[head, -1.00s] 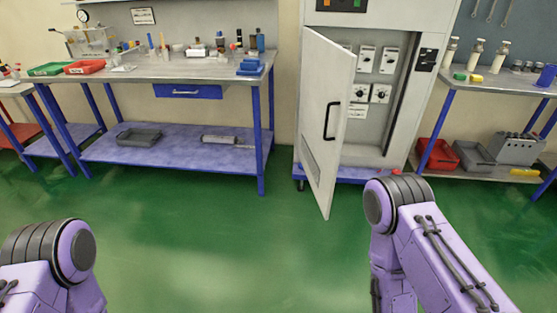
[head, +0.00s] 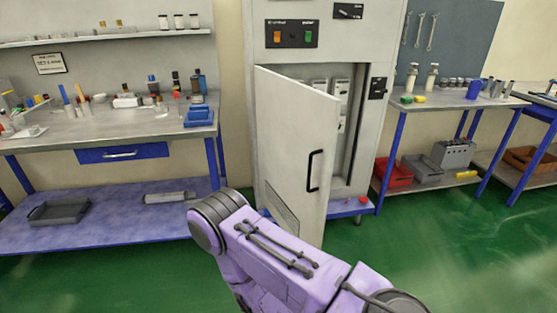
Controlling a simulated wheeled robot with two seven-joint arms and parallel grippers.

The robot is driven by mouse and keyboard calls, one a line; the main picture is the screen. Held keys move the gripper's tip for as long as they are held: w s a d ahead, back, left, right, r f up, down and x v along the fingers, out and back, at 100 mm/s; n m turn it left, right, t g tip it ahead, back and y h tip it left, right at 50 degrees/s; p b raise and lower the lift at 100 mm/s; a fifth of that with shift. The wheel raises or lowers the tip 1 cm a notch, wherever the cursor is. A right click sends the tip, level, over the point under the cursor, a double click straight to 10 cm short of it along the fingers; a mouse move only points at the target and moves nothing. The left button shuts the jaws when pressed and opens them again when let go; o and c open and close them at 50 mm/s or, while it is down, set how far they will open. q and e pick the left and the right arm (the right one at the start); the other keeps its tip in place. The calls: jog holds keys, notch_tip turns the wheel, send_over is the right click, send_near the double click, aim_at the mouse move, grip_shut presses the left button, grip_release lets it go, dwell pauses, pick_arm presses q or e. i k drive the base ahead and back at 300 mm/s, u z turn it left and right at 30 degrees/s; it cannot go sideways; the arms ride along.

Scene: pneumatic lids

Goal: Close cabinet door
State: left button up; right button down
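A tall light-grey cabinet (head: 268,112) stands ahead against the wall. Its door (head: 290,135) is hinged on the left and stands open, swung out toward me. A black handle (head: 315,171) is on the right part of the door's outer face. White switch boxes (head: 340,88) show inside, partly hidden by the door. My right arm reaches in from the lower right, in front of the door's lower edge; its gripper is not in view. My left arm and gripper are out of view.
A workbench (head: 110,128) with a lower shelf stands left of the cabinet, a blue tray (head: 198,116) near its right end. Another bench (head: 465,101) stands to the right, with a red bin (head: 393,174) below. Green floor (head: 440,245) is clear at right.

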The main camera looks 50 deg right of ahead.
aim_at(298, 124)
jog(key=z, duration=0.4)
jog(key=i, duration=0.8)
jog(key=z, duration=0.9)
jog(key=i, duration=0.25)
jog(key=z, duration=0.3)
